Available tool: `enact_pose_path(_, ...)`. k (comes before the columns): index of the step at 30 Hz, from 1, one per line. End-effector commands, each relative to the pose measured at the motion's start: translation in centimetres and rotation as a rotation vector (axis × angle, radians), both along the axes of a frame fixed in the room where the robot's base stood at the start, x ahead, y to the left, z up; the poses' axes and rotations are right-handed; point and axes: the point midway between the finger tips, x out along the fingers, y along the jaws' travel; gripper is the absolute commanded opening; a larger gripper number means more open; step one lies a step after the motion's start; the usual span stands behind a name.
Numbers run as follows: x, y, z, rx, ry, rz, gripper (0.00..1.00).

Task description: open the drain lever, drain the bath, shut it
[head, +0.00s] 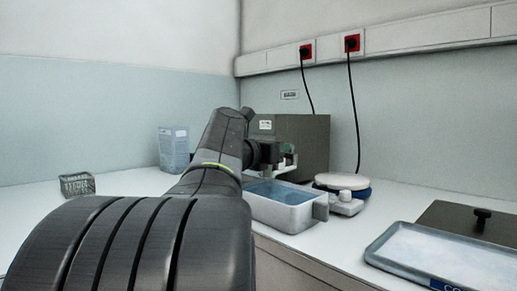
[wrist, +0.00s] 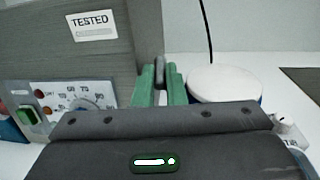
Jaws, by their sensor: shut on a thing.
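My gripper (wrist: 160,88) has green fingers, closed on a narrow dark grey piece (wrist: 159,72), which appears to be the drain lever; the fingers hide most of it. In the head view my gripper (head: 287,160) is above the back of the bath, partly behind my wrist. A pale open basin (head: 290,216), seemingly the bath, holds blue liquid (head: 280,192). A grey housing (head: 308,140) stands behind it; it also shows in the wrist view (wrist: 60,60) with a "TESTED" label and a dial panel. I cannot tell the lever's position or whether liquid is flowing.
A white round-topped device (head: 342,182) stands right of the bath. Farther right are a shallow tray (head: 372,250) and a dark slab with a knob (head: 465,222). A bluish container (head: 174,148) and a small basket (head: 77,185) stand left. Cords hang from red wall sockets.

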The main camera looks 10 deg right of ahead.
Motion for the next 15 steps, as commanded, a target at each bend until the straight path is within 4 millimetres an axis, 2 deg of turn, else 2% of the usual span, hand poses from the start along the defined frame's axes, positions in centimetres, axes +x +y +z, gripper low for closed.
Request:
enact_pose_path(1, 0.01, -0.01, -0.43, 0.005, 0.006, -0.002, 0.13)
enact_pose_path(4, 0.0, 0.0, -0.35, 0.004, 0.004, -0.002, 0.32)
enact_pose_path(15, 0.06, 0.08, 0.09, 0.0, -0.001, 0.005, 0.33)
